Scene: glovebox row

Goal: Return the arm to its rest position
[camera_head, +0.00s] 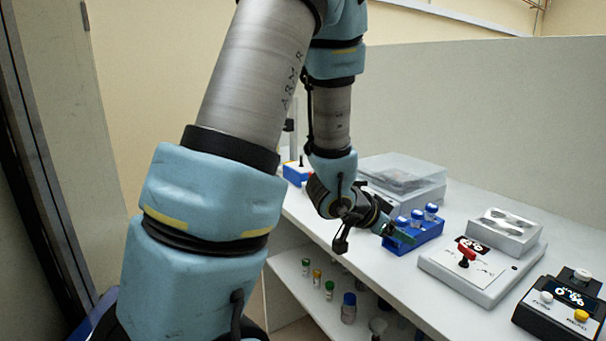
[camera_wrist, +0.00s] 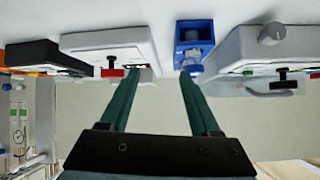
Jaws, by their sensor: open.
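My arm is bent in front of the bench in the head view, with its two grey and blue links reaching up and folding down again. My gripper (camera_head: 396,234) is at the bench's front edge, close to a blue rack (camera_head: 428,233) with several blue-capped vials. The wrist view shows my gripper (camera_wrist: 158,76) with its two green fingers spread apart and nothing between them. The blue rack (camera_wrist: 193,32) lies beyond the right fingertip in that view; I cannot tell whether they touch. Parts of the bench behind the arm are hidden.
A white device with a red lever (camera_head: 467,253) and a black device with buttons (camera_head: 565,303) stand right of the rack. A clear-lidded box (camera_head: 402,175) is behind it. A lower shelf (camera_head: 296,285) holds several bottles. A dark upright frame (camera_head: 45,170) is at left.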

